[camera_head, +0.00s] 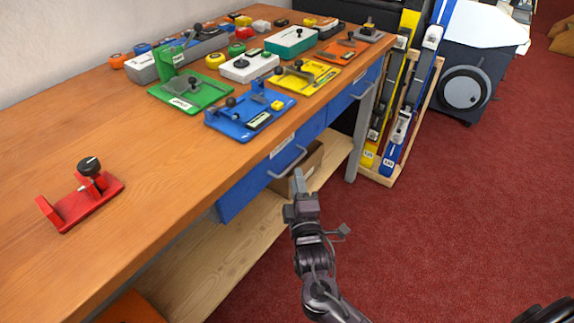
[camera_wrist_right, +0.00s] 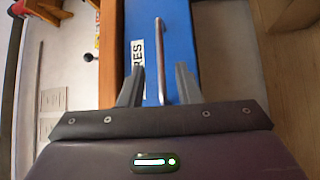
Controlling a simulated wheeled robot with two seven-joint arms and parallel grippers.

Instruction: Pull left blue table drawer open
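The left blue drawer (camera_head: 240,192) sits under the front edge of the wooden table (camera_head: 110,240). Its silver bar handle (camera_head: 287,164) shows on the front. My right gripper (camera_head: 298,177) is just in front of that handle. The blue drawer front (camera_wrist_right: 178,30) with a white label (camera_wrist_right: 137,58) lies behind. I cannot tell whether the fingers touch the handle. My left gripper is not in view.
A second blue drawer (camera_head: 345,100) is farther along the table. Red, blue, green and yellow tools stand on top, such as the red jig (camera_head: 80,203). A wooden shelf (camera_head: 215,265) with a cardboard box (camera_head: 300,170) is below. Red carpet (camera_head: 440,230) is clear at right.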

